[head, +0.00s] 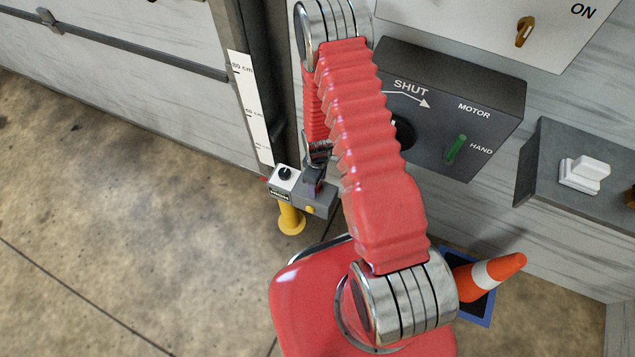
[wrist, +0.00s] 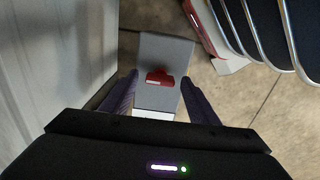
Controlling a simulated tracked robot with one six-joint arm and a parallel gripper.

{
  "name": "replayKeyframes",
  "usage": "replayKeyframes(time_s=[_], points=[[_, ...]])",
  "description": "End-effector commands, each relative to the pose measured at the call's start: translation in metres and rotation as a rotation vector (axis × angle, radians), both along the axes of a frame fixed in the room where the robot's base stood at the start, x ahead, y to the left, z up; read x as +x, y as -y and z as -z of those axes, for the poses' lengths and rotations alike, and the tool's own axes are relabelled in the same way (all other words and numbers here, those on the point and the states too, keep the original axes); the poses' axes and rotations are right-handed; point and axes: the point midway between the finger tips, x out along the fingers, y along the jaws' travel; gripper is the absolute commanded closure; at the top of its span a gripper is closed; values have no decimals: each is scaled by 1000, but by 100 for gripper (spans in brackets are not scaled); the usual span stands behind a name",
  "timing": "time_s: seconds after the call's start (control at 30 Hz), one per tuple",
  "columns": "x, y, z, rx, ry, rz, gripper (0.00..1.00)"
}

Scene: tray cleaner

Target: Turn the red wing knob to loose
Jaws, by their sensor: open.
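The red wing knob (wrist: 160,78) shows in the wrist view on the face of a grey box (wrist: 165,52). It lies crosswise in the picture, with a pale strip along its lower edge. My gripper (wrist: 158,98) is open, with one finger to each side of the knob and gaps between; contact is not visible. In the head view my gripper (head: 314,180) is by the grey box (head: 318,203) on a yellow post (head: 291,219). A small red bit (head: 263,179) shows at the box's left edge; I cannot tell if it is the knob.
A grey wall panel (head: 490,110) marked SHUT, MOTOR and HAND carries a green lever (head: 456,149). A white height scale (head: 250,110) stands behind the post. An orange cone (head: 490,273) is at lower right. The floor at left is clear.

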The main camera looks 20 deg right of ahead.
Motion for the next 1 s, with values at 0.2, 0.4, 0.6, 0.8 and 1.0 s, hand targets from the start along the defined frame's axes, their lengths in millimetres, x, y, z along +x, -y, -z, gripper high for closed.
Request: replayKeyframes(time_s=[0.2,0.4,0.6,0.8,1.0], points=[[1,0,-13,0,1,0,45],[1,0,-36,-1,2,0,45],[1,0,-61,-1,2,0,45],[1,0,-85,0,3,0,45],[1,0,-110,0,3,0,45]])
